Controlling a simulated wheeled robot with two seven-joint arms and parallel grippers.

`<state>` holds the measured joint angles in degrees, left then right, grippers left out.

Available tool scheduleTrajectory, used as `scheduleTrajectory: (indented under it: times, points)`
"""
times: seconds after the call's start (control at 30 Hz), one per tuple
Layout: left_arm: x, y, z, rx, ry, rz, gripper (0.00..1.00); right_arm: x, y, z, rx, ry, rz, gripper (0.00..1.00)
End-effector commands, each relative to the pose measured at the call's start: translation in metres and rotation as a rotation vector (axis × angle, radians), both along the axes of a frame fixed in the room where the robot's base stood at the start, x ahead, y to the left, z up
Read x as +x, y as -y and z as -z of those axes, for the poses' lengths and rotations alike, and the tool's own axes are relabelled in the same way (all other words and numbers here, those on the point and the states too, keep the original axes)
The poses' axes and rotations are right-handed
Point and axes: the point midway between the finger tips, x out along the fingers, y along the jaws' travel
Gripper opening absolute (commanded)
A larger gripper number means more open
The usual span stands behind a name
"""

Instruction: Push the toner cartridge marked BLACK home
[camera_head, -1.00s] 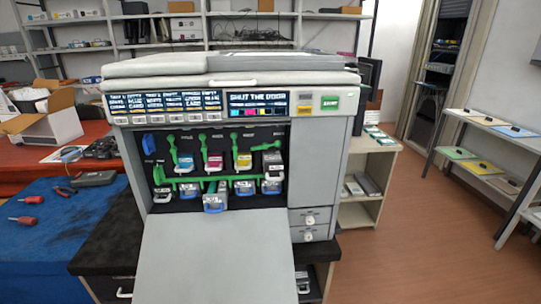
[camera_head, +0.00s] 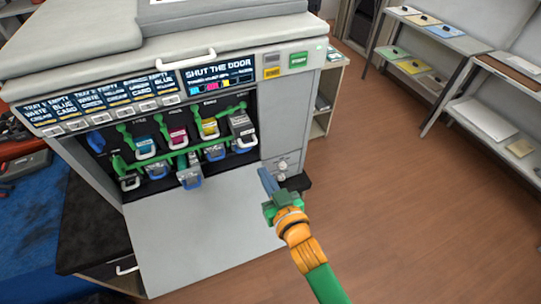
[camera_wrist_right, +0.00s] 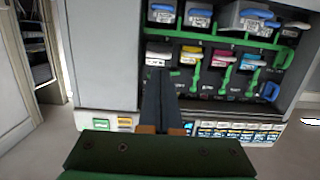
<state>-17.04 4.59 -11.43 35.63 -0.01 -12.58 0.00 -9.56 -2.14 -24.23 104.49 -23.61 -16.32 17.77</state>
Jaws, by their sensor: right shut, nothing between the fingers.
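The toner cartridge that I take for BLACK (camera_head: 242,128) is the grey one at the right end of the upper row in the open printer bay. Its label is too small to read. A green lever (camera_head: 232,108) lies across above it. It also shows in the right wrist view (camera_wrist_right: 158,55), which is upside down. My right gripper (camera_head: 264,176) is shut and empty, in front of the bay's lower right corner, below and apart from this cartridge. Its narrow fingers (camera_wrist_right: 160,76) point toward the bay in the wrist view. My left gripper is not in view.
Cyan (camera_head: 145,146), magenta (camera_head: 177,137) and yellow (camera_head: 209,127) cartridges fill the upper row. A lower cartridge (camera_head: 190,178) juts out in the lower row. The lowered grey door (camera_head: 200,235) spreads below the bay. The floor (camera_head: 410,180) at the right is clear.

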Motion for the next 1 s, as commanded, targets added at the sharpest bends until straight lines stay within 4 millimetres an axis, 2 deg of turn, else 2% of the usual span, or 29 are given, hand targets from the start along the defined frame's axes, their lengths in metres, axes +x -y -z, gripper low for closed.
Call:
scheduleTrajectory:
  times: [0.07,0.17,0.33,0.5,0.67,1.0]
  points:
    - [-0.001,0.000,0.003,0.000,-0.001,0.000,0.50,0.004,-0.002,-0.003,0.005,0.011,0.000,0.00]
    - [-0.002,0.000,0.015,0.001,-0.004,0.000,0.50,0.017,-0.006,0.004,0.005,0.012,-0.001,0.00]
    - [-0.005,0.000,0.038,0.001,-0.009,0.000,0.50,0.047,-0.016,0.011,0.004,0.011,-0.001,0.00]
    - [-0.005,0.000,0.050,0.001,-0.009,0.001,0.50,0.070,-0.023,0.013,0.005,0.008,0.000,0.00]
    - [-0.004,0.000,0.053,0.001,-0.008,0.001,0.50,0.080,-0.026,0.011,0.003,0.007,0.000,0.00]
    - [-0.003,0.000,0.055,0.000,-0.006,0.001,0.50,0.082,-0.027,0.012,0.003,0.006,0.000,0.00]
